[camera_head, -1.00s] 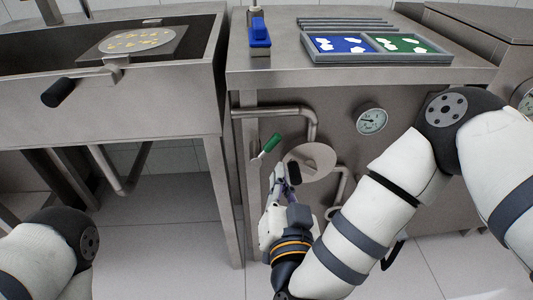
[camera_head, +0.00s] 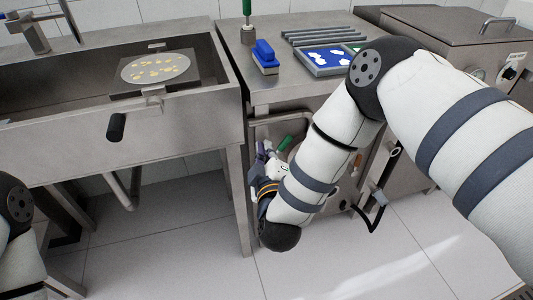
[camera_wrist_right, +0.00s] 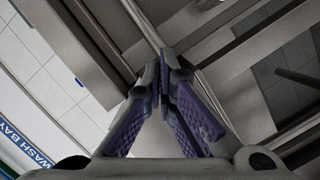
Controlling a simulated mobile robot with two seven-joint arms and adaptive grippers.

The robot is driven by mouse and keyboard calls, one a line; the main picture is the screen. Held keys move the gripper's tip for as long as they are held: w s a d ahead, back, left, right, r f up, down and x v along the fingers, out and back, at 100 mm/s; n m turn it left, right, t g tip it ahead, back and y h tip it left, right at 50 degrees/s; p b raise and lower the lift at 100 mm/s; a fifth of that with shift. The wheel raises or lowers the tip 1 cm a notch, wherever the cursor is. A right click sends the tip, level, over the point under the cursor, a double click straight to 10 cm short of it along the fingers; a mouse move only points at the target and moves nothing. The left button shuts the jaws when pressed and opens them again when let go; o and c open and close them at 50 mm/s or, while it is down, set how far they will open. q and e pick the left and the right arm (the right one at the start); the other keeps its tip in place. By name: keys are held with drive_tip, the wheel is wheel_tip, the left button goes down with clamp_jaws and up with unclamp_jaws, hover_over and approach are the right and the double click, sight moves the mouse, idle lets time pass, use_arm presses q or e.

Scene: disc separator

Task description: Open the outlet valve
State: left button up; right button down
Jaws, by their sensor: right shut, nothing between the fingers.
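The green valve handle (camera_head: 286,142) shows in the head view, low on the front of the steel separator cabinet. It slants up to the right, and its lower part is hidden by my right arm. My right gripper (camera_head: 264,148) is just left of the handle, partly hidden by its own wrist; I cannot tell whether it touches. In the right wrist view its purple-padded fingertips (camera_wrist_right: 163,83) are together with nothing between them. No green handle shows in that view. My left gripper is out of view; only part of the left arm shows.
A bent pipe (camera_head: 285,117) runs above the handle. The cabinet top holds a blue brush (camera_head: 265,55) and a tray (camera_head: 311,65). The tiled floor (camera_head: 170,250) in front is clear.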

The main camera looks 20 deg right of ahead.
sight(279, 150)
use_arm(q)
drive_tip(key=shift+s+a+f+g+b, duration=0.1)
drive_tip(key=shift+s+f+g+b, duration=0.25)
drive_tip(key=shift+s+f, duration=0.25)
use_arm(e)
drive_tip(key=w+d+f, duration=0.3)
drive_tip(key=w+d, duration=0.1)
drive_tip(key=w, duration=0.1)
drive_tip(key=shift+w, duration=0.2)
